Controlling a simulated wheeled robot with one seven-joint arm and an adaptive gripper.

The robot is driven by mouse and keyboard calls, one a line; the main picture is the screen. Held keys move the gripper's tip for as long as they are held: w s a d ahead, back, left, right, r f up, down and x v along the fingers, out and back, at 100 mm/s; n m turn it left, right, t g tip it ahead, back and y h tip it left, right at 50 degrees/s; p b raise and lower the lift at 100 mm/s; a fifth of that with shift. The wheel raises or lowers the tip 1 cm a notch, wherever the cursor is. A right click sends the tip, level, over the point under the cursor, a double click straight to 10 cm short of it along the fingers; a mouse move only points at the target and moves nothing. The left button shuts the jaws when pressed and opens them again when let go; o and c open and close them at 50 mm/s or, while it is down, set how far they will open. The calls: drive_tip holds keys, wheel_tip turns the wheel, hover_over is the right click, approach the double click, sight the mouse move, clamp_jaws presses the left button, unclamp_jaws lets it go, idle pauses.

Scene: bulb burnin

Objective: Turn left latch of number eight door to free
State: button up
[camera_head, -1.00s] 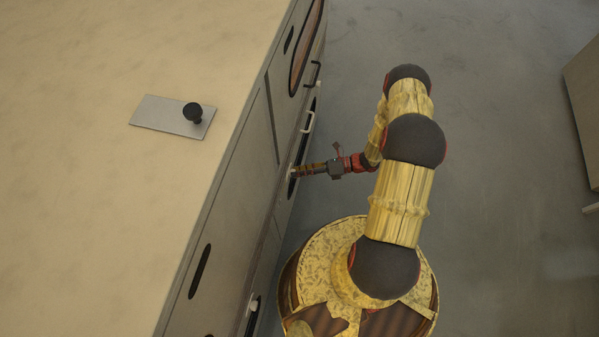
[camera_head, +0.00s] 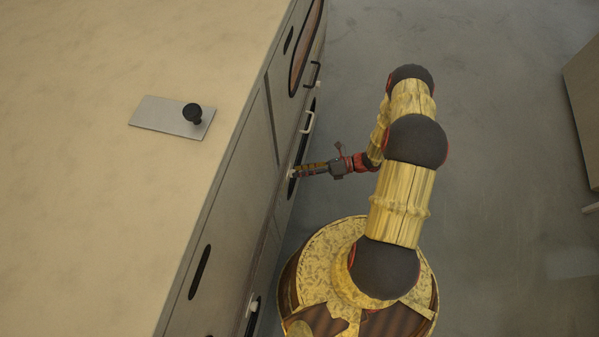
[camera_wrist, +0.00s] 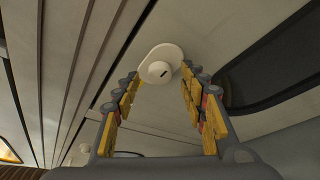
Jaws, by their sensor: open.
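A white latch (camera_wrist: 161,66) with a round knob and a short dark mark sits on the grey door panel in the wrist view. It lies just beyond and between the two fingertips of my gripper (camera_wrist: 158,80). The yellow-padded fingers are spread apart, with the knob seemingly not gripped. In the head view my gripper (camera_head: 299,171) reaches left to the cabinet front, where a small white part of the latch (camera_head: 293,172) shows at its tips. No door number is readable, so I cannot tell which door this is.
The cabinet's broad top (camera_head: 90,220) carries a metal plate (camera_head: 150,114) with a black knob (camera_head: 192,112). A pale handle (camera_head: 307,122) and a black handle (camera_head: 314,74) stick out beyond my gripper. The floor (camera_head: 500,180) to the right is clear.

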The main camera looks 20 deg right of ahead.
drive_tip(key=v, duration=1.1)
drive_tip(key=shift+d+f, duration=0.1)
drive_tip(key=shift+d, duration=0.05)
